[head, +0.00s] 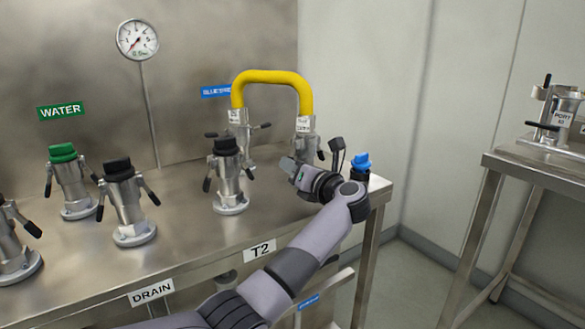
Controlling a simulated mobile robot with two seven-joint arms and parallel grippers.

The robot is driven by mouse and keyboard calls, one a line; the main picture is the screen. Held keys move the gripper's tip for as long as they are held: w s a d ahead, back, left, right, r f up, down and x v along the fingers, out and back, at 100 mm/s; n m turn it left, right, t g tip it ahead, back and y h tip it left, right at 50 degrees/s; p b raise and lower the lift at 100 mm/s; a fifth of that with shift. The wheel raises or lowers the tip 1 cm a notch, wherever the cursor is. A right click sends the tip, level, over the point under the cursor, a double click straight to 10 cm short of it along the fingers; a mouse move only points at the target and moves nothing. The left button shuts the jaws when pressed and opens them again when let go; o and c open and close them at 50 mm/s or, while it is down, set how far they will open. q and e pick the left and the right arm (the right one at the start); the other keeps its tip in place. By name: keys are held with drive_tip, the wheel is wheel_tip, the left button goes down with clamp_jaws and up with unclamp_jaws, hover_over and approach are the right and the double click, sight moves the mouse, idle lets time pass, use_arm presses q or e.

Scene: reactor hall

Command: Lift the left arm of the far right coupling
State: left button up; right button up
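The coupling with the blue cap (361,162) stands at the right end of the steel bench; my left arm hides most of its body. A black lever (337,152) stands up just left of the cap, its lower end hidden behind my wrist; it seems to belong to this coupling. My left gripper (290,165) is left of that lever, apart from it, pointing left in front of the yellow hose's right-hand coupling (305,145). Its fingers are too small to tell open from shut. My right gripper is not in view.
A yellow hose (272,77) arches between two couplings at the back. Black-capped couplings (227,172) (126,200) and a green-capped one (70,180) stand to the left. A separate table (530,165) at right carries a port coupling (556,112). Floor shows between bench and table.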

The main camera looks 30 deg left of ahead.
use_arm(q)
drive_tip(key=shift+w+a, duration=0.15)
drive_tip(key=shift+a, duration=0.2)
clamp_jaws()
drive_tip(key=shift+r, duration=0.1)
